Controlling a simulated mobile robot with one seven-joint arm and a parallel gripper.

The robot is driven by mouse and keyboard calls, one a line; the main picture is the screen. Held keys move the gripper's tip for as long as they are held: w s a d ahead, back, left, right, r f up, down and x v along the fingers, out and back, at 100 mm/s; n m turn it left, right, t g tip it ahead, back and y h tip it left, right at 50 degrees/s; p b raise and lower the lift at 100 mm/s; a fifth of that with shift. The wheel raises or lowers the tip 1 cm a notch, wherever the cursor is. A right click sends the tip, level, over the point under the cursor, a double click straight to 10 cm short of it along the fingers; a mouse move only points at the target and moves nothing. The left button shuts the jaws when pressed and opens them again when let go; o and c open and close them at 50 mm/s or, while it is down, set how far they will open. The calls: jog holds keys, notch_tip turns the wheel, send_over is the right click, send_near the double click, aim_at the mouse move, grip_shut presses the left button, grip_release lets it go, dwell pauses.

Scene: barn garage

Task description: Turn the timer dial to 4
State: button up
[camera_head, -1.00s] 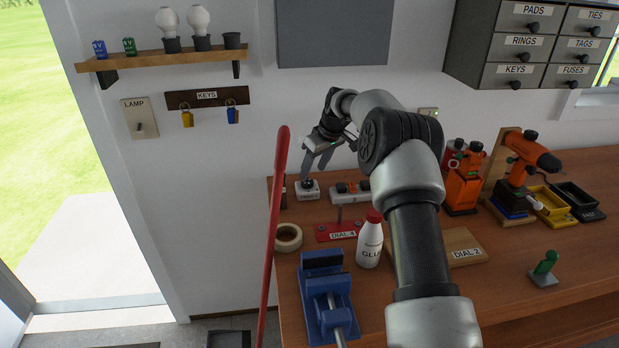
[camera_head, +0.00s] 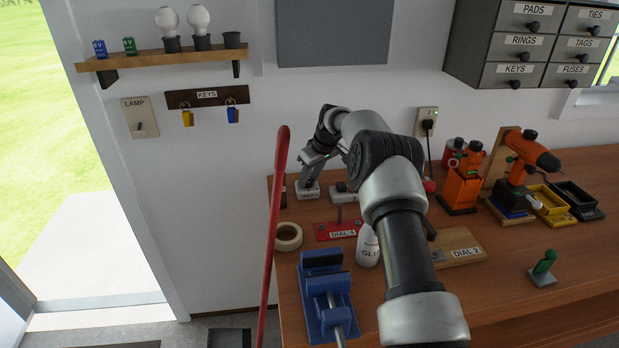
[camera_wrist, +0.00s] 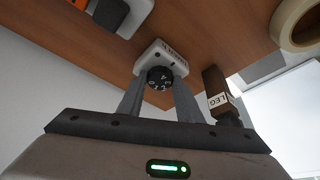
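The timer (camera_head: 308,193) is a small white box at the back left of the workbench, near the wall. In the wrist view the timer (camera_wrist: 158,54) shows its label and a round black dial (camera_wrist: 160,79) with small white numerals, too small to read surely. My gripper (camera_head: 309,182) reaches down to it from above. In the wrist view my gripper (camera_wrist: 160,82) has one finger on each side of the dial, seemingly closed against it. The fingertips are partly hidden at the dial.
A brown block marked LEG (camera_wrist: 218,100) stands close beside the timer. A power strip (camera_head: 343,192) lies to its right. A tape roll (camera_head: 288,237), a red DIAL 4 plate (camera_head: 325,232), a glue bottle (camera_head: 367,247) and a blue vise (camera_head: 325,292) are nearer. A red pole (camera_head: 274,230) stands at the bench's left edge.

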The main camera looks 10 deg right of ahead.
jog(key=shift+a+f+m+b, duration=0.1)
jog(key=shift+f+m+b, duration=0.05)
jog(key=shift+m+b, duration=0.35)
jog(key=shift+m+t+h+b, duration=0.4)
jog(key=shift+m+h, duration=0.1)
jog(key=shift+m, duration=0.5)
jog(key=o, duration=1)
jog(key=shift+o, duration=0.2)
jog(key=shift+r, duration=0.25)
jog(key=v, duration=1.7)
jog(key=shift+b, duration=0.3)
jog(key=shift+r, duration=0.2)
